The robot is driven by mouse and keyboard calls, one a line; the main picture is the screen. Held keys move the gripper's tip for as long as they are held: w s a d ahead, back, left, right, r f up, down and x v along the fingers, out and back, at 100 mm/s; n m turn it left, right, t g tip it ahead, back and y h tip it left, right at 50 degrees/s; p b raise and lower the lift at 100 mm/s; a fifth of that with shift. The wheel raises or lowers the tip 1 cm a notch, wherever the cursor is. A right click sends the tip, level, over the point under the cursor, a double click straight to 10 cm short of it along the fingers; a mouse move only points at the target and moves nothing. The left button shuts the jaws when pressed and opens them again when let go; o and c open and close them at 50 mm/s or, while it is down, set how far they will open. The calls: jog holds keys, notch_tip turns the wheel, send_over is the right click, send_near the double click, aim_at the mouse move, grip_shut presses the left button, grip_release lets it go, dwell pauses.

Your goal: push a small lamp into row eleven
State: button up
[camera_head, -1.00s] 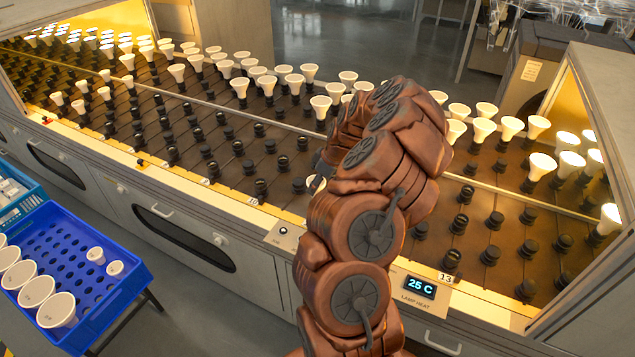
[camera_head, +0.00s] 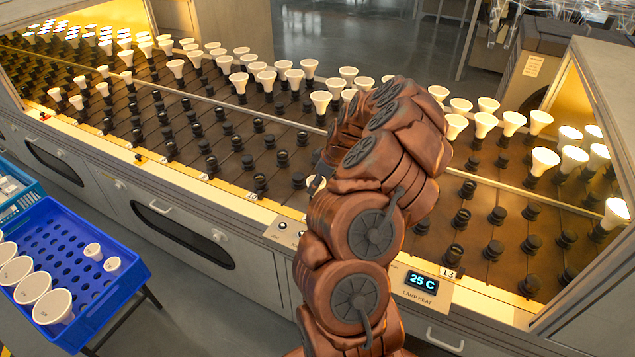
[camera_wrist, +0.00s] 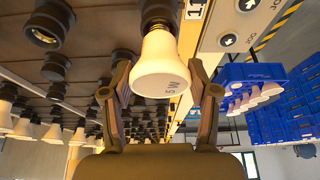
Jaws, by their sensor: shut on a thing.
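My gripper (camera_wrist: 160,76) is shut on a small white lamp (camera_wrist: 161,72) marked "5 W", with a finger at each side of it. The lamp's narrow neck points at a black socket (camera_wrist: 158,14) at the top of the wrist view and overlaps it there. I cannot tell whether its base is inside the socket. A number plate (camera_wrist: 196,8), partly cut off and seeming to read 11, sits beside that socket. In the head view my arm hides the gripper, and only a sliver of the white lamp (camera_head: 316,185) shows beside it.
Empty black sockets (camera_head: 283,159) fill the front of the rack, with white lamps (camera_head: 320,101) farther back. A panel reading 25 C (camera_head: 421,283) and a row 13 plate (camera_head: 448,273) are on the front ledge. A blue crate (camera_head: 112,292) holding lamps stands at the left.

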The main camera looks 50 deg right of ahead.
jog(key=shift+f+b, duration=0.45)
jog(key=shift+f, duration=0.15)
jog(key=o, duration=1.2)
jog(key=shift+r, duration=0.1)
jog(key=shift+o, duration=0.2)
jog(key=v, duration=1.2)
